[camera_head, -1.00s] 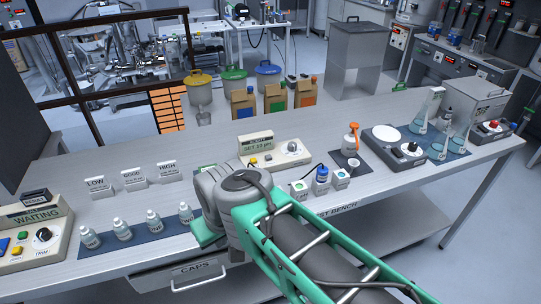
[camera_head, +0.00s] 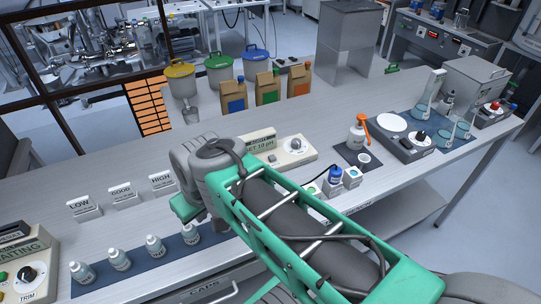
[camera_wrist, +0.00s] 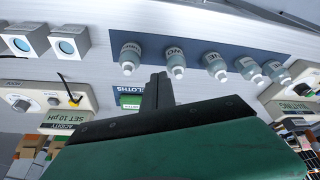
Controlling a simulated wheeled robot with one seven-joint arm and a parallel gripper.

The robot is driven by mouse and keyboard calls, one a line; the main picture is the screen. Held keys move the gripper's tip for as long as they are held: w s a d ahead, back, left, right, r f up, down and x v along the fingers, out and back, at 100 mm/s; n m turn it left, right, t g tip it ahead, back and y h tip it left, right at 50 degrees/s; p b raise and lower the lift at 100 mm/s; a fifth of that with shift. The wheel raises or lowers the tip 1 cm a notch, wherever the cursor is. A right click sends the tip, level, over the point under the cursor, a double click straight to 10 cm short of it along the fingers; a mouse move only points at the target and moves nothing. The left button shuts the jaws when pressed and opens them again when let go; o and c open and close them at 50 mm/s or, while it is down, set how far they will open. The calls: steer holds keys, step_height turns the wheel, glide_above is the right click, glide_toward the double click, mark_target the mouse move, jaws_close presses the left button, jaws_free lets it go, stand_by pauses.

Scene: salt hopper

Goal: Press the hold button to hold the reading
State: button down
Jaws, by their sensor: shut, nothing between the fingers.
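The acidity meter (camera_head: 285,150), a beige box with a "SET 10 pH" screen and a knob, stands mid-bench, partly behind my arm. I cannot read which button is hold. My gripper (camera_wrist: 160,80) is shut and empty, above the bench near a CLOTHS label; my arm hides its fingertips in the head view.
Several small bottles (camera_head: 155,245) stand on a blue mat in front of LOW, GOOD and HIGH signs (camera_head: 122,194). An orange-topped bottle (camera_head: 358,135) and a hotplate-like box (camera_head: 403,137) stand to the right. The bench behind the signs is fairly clear.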

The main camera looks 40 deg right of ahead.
steer(key=w+d+r+n+t+p, duration=0.1)
steer(key=w+d+r+n+p, duration=0.1)
steer(key=w+d, duration=0.5)
step_height(320, 180, up, 3)
steer(key=n+t+p, duration=0.2)
steer(key=n+t, duration=0.2)
steer(key=n, duration=0.1)
glide_above(274, 159)
steer(key=shift+d+h, duration=0.1)
steer(key=shift+h, duration=0.3)
step_height(274, 159, down, 8)
steer(key=b, duration=0.4)
steer(key=shift+f, duration=0.2)
steer(key=shift+f+b, duration=0.25)
steer(key=shift+b, duration=0.15)
steer(key=shift+f, duration=0.1)
steer(key=shift+f+b, duration=0.35)
steer(key=shift+b, duration=0.35)
